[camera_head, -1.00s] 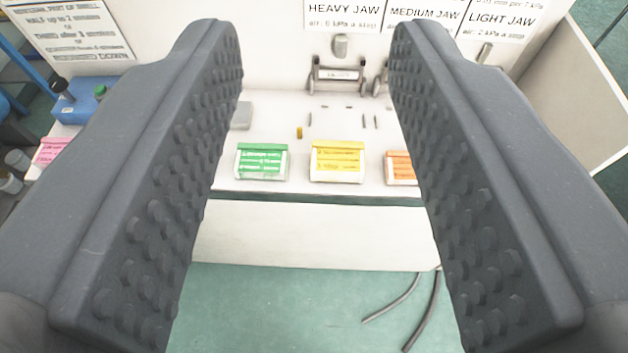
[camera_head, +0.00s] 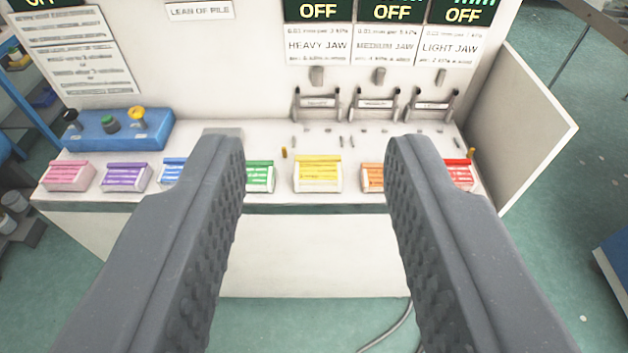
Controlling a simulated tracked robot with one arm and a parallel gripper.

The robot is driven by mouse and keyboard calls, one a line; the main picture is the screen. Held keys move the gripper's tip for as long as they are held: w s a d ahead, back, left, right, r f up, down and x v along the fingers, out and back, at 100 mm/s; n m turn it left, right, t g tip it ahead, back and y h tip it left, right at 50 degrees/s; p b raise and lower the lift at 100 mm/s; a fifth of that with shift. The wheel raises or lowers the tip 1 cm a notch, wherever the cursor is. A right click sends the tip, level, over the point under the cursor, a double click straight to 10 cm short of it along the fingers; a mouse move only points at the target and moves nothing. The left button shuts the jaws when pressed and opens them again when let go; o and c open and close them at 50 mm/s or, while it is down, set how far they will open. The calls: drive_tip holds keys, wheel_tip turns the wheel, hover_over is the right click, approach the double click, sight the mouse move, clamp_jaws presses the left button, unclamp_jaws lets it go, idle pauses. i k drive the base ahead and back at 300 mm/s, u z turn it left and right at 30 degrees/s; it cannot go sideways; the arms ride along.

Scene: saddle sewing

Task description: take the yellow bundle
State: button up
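The yellow bundle (camera_head: 318,174) is a small block with a yellow top and a white lower edge. It sits in a row of coloured bundles near the front edge of the white bench (camera_head: 290,240). My gripper (camera_head: 314,160) is open and empty, with its two dark studded fingers wide apart. In the picture the yellow bundle shows between the fingertips, a little right of the middle. The gripper looks apart from it, on the near side of the bench.
The green bundle (camera_head: 260,177) and the orange bundle (camera_head: 373,178) flank the yellow one, each partly hidden by a finger. Pink (camera_head: 68,176), purple (camera_head: 126,177), blue (camera_head: 174,172) and red (camera_head: 460,174) bundles stand further out. Behind are jaw clamps (camera_head: 375,105). A side panel (camera_head: 520,125) rises right.

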sight(313, 174)
drive_tip(key=z, duration=0.1)
drive_tip(key=i, duration=0.9)
drive_tip(key=u, duration=0.1)
